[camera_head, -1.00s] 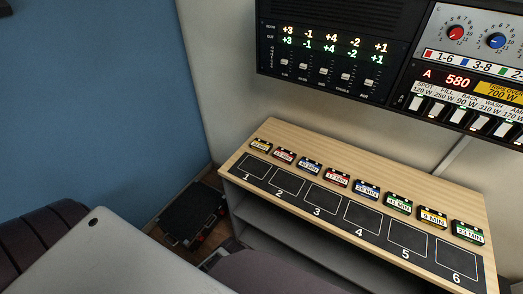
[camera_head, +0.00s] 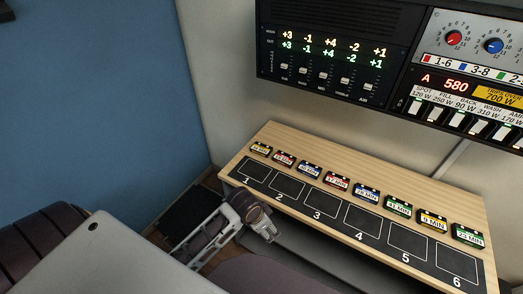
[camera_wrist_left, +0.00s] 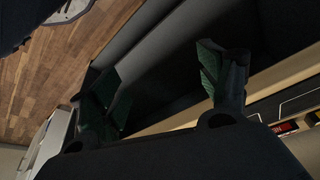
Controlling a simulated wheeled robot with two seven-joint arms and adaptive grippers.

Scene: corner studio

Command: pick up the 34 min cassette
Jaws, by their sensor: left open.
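A row of small cassettes with coloured labels lies along the wooden shelf top in the head view. The leftmost, a yellow-labelled cassette (camera_head: 261,149), may be the 34 min one; its print is too small to read surely. My left gripper (camera_head: 268,232) is in front of the shelf's front edge, below the numbered squares and apart from all cassettes. In the left wrist view its two fingers (camera_wrist_left: 165,85) are spread with nothing between them. A red-labelled cassette (camera_wrist_left: 286,127) shows at that view's right edge. My right gripper is not in view.
The wooden top (camera_head: 330,151) carries a black strip with squares numbered 1 to 6 (camera_head: 323,202) in front of the cassettes. A control panel (camera_head: 330,55) hangs above. A dark box (camera_head: 187,214) stands on the floor at the left.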

